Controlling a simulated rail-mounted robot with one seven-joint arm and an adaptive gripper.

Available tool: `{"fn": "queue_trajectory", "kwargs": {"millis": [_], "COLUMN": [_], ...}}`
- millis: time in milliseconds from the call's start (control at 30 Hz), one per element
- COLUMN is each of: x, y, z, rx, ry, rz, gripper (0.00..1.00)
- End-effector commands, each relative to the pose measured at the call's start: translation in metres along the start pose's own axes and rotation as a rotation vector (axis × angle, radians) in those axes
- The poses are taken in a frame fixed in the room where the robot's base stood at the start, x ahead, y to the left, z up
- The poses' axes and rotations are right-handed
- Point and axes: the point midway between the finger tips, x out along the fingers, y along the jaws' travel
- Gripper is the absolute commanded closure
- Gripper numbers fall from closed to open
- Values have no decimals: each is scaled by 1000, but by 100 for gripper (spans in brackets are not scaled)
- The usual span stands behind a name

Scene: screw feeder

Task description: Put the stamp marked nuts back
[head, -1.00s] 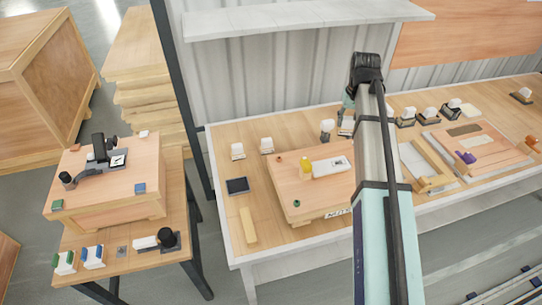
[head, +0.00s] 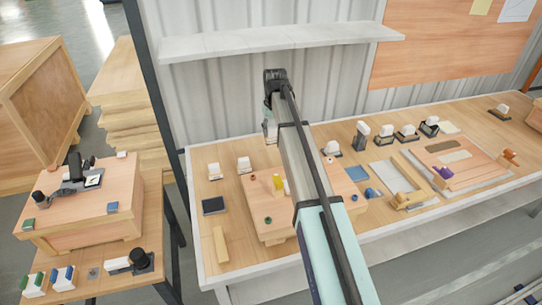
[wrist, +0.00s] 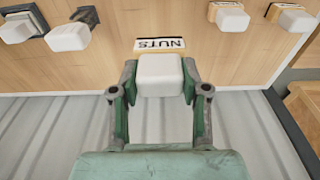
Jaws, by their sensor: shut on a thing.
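The nuts stamp has a white block handle (wrist: 160,76) and a pale plate with the black word NUTS (wrist: 160,45), which appears upside down in the wrist view. My gripper (wrist: 160,90) is shut on the white handle, with one green finger on each side. In the head view my gripper (head: 270,128) is at the back of the bench, in front of the corrugated wall, right of two white stamps, a left one (head: 215,172) and a right one (head: 244,164). The held stamp is hard to make out there, and its exact height above the bench is unclear.
A wooden block (head: 258,205) with a yellow item (head: 278,182) stands in front, partly hidden by my arm. A dark pad (head: 213,206) lies left of it. Several black-based stamps (head: 385,133) stand at right. A shelf (head: 285,43) hangs above.

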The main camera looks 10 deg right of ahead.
Motion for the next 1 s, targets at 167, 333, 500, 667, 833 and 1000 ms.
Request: {"fn": "queue_trajectory", "kwargs": {"millis": [167,333,500,667,833,1000], "x": [43,72,82,94,117,125], "y": [0,0,0,0,0,0], "z": [7,10,10,12,15,15], "rx": [0,0,0,0,0,0], "ry": [-3,-1,0,-1,-2,1], "rz": [0,0,0,0,0,0], "gripper": [77,77,77,77,77,77]}}
